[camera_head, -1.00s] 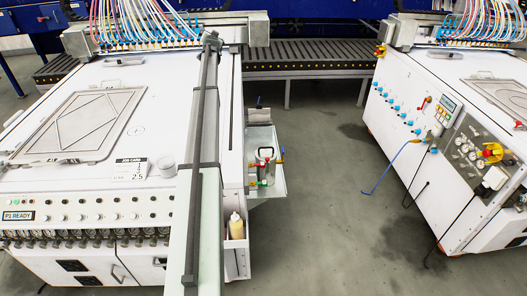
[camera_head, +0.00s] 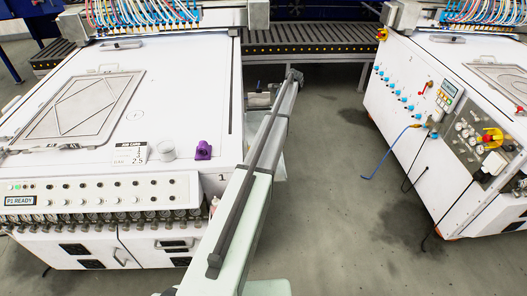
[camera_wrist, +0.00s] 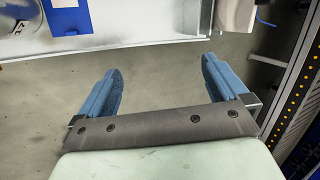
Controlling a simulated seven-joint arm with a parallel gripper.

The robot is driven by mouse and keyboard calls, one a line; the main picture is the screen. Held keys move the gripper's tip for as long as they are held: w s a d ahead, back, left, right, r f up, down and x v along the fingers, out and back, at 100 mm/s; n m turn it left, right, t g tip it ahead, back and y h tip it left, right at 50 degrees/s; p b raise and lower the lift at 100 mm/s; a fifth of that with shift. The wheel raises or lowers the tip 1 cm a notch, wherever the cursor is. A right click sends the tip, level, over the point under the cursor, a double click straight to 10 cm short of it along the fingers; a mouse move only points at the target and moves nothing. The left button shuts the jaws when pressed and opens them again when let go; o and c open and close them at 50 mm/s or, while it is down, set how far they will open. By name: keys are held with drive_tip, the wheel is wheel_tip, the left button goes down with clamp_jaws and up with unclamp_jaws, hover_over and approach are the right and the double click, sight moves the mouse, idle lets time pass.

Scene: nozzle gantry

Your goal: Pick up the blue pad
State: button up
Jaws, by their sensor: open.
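My gripper (camera_wrist: 162,66) is open and empty in the wrist view, its two blue fingers wide apart with grey floor behind them. A flat blue piece (camera_wrist: 68,20), which looks like the blue pad, lies at the top left of the wrist view on a light metal tray (camera_wrist: 125,22). It is cut off by the top edge and sits beyond the left finger, apart from it. In the head view my arm crosses in front of the tray's area, and the blue pad cannot be made out there.
A round clear vessel (camera_wrist: 14,18) stands beside the blue piece. A conveyor (camera_wrist: 291,103) runs along the right of the wrist view. In the head view, a purple object (camera_head: 203,150) and a white cup (camera_head: 167,151) stand on the left machine. Open floor (camera_head: 335,200) lies between the machines.

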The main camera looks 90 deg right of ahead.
drive_tip(key=s+a+f+m+t+y, duration=0.15)
drive_tip(key=a+f+y, duration=0.25)
drive_tip(key=a+f, duration=0.55)
drive_tip(key=shift+m+t, duration=0.35)
drive_tip(key=w+f, duration=0.1)
drive_tip(key=f, duration=0.1)
drive_tip(key=w+a+f, duration=0.1)
drive_tip(key=f, duration=0.1)
drive_tip(key=w+f, duration=0.1)
drive_tip(key=f, duration=0.1)
drive_tip(key=shift+w+a+f, duration=0.2)
drive_tip(key=shift+w+a, duration=0.1)
drive_tip(key=shift+x, duration=2.55)
drive_tip(key=c, duration=0.9)
wheel_tip(320, 180, up, 18)
drive_tip(key=shift+r, duration=0.1)
drive_tip(key=shift+c, duration=0.5)
